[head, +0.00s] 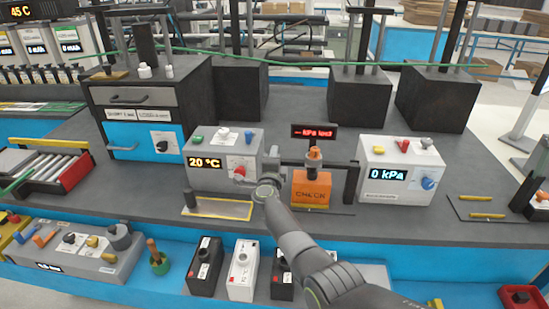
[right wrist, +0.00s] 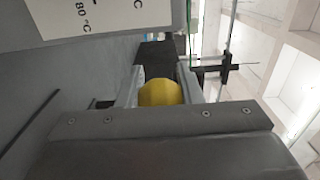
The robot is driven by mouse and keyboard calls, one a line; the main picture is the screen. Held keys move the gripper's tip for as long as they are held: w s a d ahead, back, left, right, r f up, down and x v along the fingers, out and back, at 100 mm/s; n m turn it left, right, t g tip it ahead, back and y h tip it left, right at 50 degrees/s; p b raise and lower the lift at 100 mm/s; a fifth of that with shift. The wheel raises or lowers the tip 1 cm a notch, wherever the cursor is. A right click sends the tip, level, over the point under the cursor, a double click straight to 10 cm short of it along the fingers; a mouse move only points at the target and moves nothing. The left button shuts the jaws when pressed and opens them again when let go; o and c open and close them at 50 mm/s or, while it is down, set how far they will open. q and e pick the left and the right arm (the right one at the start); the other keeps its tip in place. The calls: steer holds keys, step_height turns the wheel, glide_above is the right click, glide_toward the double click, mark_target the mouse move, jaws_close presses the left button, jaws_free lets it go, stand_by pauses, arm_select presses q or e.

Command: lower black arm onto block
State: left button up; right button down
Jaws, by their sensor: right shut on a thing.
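An orange block marked CHECK (head: 311,195) stands on the grey bench, with an orange knob (head: 314,153) above it. A black arm (head: 330,164) runs level at the block's top, from a black post (head: 351,183) at its right. Whether it touches the block I cannot tell. My right gripper (head: 268,163) is just left of the block, in front of the grey 20 °C box. In the right wrist view its fingers (right wrist: 160,90) are shut on a yellow rounded thing (right wrist: 160,93). What that thing joins to is hidden. My left gripper is not in view.
The grey 20 °C box (head: 212,160) stands left of the block and a white 0 kPa box (head: 394,185) right of it. A small red display (head: 313,132) is behind. Several batteries (head: 242,270) stand on the lower blue shelf.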

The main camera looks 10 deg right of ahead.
steer(key=shift+s+f, duration=0.1)
steer(key=shift+f, duration=0.2)
steer(key=c, duration=1)
jaws_free()
